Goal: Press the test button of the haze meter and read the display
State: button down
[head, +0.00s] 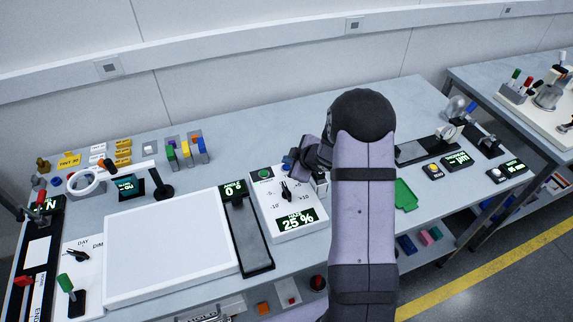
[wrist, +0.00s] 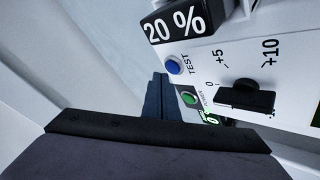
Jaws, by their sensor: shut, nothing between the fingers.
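The white haze meter (head: 278,216) stands on the bench, right of a black strip. Its display (head: 297,219) reads "25 %". The blue button marked TEST (wrist: 174,67) shows uncovered in the wrist view. A green button (head: 264,173) and a black knob (head: 286,191) are also on its face; they show in the wrist view as the green button (wrist: 188,98) and the knob (wrist: 247,95). My gripper (head: 299,168) is shut and empty over the meter's far right corner. In the wrist view its dark end (wrist: 160,130) fills the lower part. Contact with the button cannot be told.
A black piece marked "20 %" (wrist: 175,22) is close by in the wrist view. A white light panel (head: 165,250) lies left, with a ring magnifier (head: 88,181) behind it. A green tray (head: 405,195) lies right of my arm.

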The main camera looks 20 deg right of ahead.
jog(key=shift+r, duration=0.15)
notch_tip(320, 180, up, 5)
jog(key=p, duration=0.5)
dwell(0.5)
dwell(0.5)
jog(key=s+a+r+m+g+b, duration=0.1)
jog(key=s+a+m+g, duration=0.2)
jog(key=s, duration=0.8)
jog(key=s+a+r+m+g+h+b, duration=0.1)
jog(key=s+a+m+g, duration=0.2)
jog(key=s, duration=0.7)
jog(key=s+a+r+m+g+h, duration=0.1)
jog(key=s+a+m+g, duration=0.2)
jog(key=s, duration=0.8)
jog(key=shift+s+a+r+m+b, duration=0.4)
jog(key=shift+a+m, duration=0.25)
jog(key=shift+m, duration=0.55)
jog(key=shift+w, duration=0.1)
